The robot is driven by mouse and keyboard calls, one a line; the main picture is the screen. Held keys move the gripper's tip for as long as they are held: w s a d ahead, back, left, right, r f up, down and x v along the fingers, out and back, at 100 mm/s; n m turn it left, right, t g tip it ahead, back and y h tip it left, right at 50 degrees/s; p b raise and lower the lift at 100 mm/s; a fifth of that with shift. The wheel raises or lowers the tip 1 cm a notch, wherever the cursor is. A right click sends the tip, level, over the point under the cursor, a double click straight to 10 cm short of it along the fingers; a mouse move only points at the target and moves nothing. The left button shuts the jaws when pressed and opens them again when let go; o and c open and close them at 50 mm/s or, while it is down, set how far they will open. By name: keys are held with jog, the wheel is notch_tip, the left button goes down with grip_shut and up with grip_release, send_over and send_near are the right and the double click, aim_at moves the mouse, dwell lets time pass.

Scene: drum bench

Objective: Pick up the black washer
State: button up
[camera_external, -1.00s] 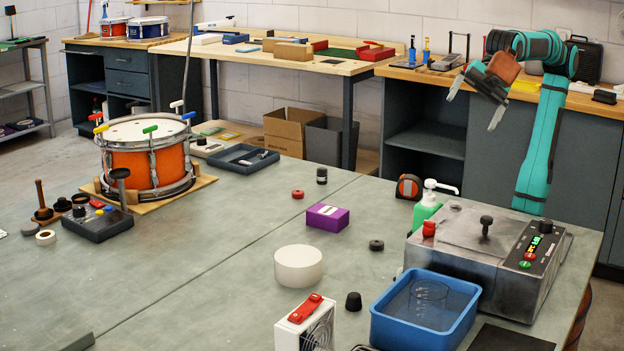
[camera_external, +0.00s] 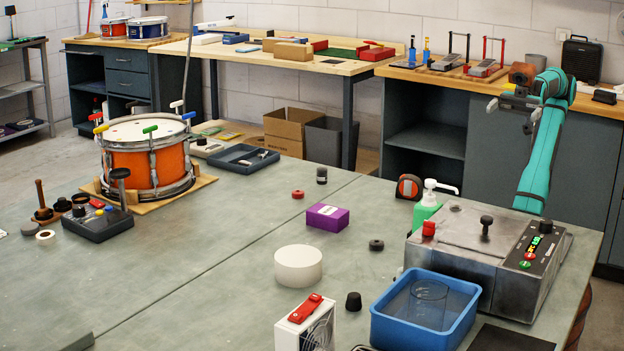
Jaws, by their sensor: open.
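A small black washer (camera_external: 376,245) lies flat on the grey-green table, right of the purple box and left of the metal machine. My gripper (camera_external: 513,113) is raised at the upper right, beyond the machine and in front of the back counter. It is open with nothing between its fingers. It is well apart from the washer, up and to the right of it in the picture. The washer is fully in sight.
A purple box (camera_external: 327,217), a white round block (camera_external: 298,266), a red ring (camera_external: 298,194) and a tape measure (camera_external: 409,187) stand around the washer. The metal machine (camera_external: 460,247), green pump bottle (camera_external: 426,208) and blue bin (camera_external: 416,338) are to its right and front.

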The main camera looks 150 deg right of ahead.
dwell(0.4)
jog(key=c, duration=0.9)
jog(key=shift+c, duration=0.2)
jog(key=n+g, duration=0.4)
jog(key=g, duration=1.2)
send_over(377, 242)
jog(key=s+d, duration=0.1)
jog(key=s, duration=0.1)
jog(key=shift+y, duration=0.3)
notch_tip(377, 242, down, 19)
jog(key=shift+f, duration=0.2)
jog(key=shift+w+a+f, duration=0.15)
jog(key=shift+w+f, duration=0.15)
jog(key=shift+f, duration=0.55)
jog(key=shift+w+a+f, duration=0.1)
jog(key=shift+w+f, duration=0.15)
jog(key=shift+f, duration=0.65)
jog(key=shift+w+a+f, duration=0.15)
jog(key=shift+w+f, duration=0.15)
jog(key=shift+f, duration=0.55)
